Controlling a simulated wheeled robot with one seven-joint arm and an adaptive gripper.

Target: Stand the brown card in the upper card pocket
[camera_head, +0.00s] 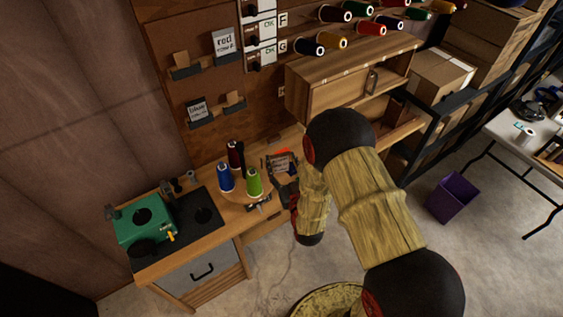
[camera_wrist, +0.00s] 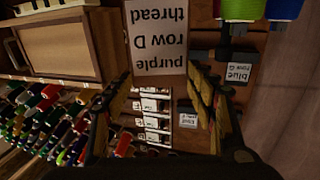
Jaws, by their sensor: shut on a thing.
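My gripper (camera_wrist: 157,76) is shut on a brownish card (camera_wrist: 157,36) printed "purple row D thread", which reads upside down in the wrist view. In the head view the held card (camera_head: 281,162) is above the bench, with my gripper (camera_head: 286,180) partly hidden by my arm. The upper card pocket (camera_head: 187,72) is on the brown board to the upper left, apart from the held card. Beside it is a white "red row F" card (camera_head: 224,42).
Blue, dark red and green thread cones (camera_head: 254,181) stand on the bench beside the held card. A green machine (camera_head: 144,218) is at the bench's left. A wooden cabinet (camera_head: 335,98) juts from the wall at right, under several spools. The wall before the pockets looks clear.

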